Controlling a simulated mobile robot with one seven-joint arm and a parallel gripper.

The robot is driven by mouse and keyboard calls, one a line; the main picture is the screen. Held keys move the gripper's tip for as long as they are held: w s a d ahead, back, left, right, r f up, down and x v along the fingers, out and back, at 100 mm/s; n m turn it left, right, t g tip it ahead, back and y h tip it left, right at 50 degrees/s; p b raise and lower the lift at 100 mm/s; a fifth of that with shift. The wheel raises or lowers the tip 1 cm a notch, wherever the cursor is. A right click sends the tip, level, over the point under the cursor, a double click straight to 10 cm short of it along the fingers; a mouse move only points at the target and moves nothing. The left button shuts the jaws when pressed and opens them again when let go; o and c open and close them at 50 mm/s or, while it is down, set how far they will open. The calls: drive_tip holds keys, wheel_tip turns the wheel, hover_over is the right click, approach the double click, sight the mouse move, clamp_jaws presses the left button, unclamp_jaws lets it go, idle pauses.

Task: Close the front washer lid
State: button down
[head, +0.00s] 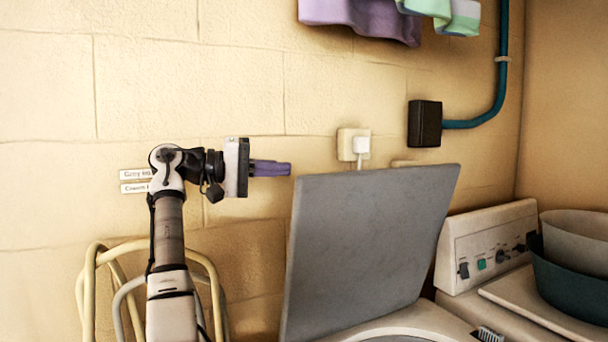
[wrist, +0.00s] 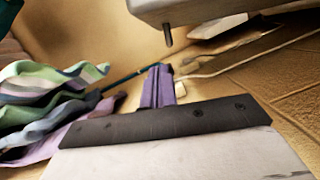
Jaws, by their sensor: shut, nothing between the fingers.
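The front washer lid (head: 370,245) is a flat grey panel standing open, tilted slightly back, in the middle of the head view. My gripper (head: 288,169) has purple fingers, shut and empty, pointing right. It is at the upper left of the lid, close to its top left corner in the picture; I cannot tell the depth gap. In the wrist view the purple fingers (wrist: 158,85) are together. A grey slab edge (wrist: 190,10) at the top may be the lid.
A second machine with a control panel (head: 490,245) stands at right, bearing nested basins (head: 580,255). Cloths (head: 390,15) hang above. A hose (head: 90,285) hangs behind my arm. A plug (head: 360,145) sits on the wall.

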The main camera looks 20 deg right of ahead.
sight(305, 178)
drive_tip(key=shift+s+d+f+p, duration=0.15)
drive_tip(key=shift+s+d+f, duration=0.05)
drive_tip(key=shift+s+d, duration=0.55)
drive_tip(key=shift+s+d+f+p, duration=0.2)
drive_tip(key=shift+s+d, duration=0.4)
drive_tip(key=shift+d, duration=0.15)
drive_tip(key=shift+s+d+f+p, duration=0.15)
drive_tip(key=shift+s+d+f, duration=0.05)
drive_tip(key=shift+s+d, duration=0.55)
drive_tip(key=shift+d+f, duration=0.1)
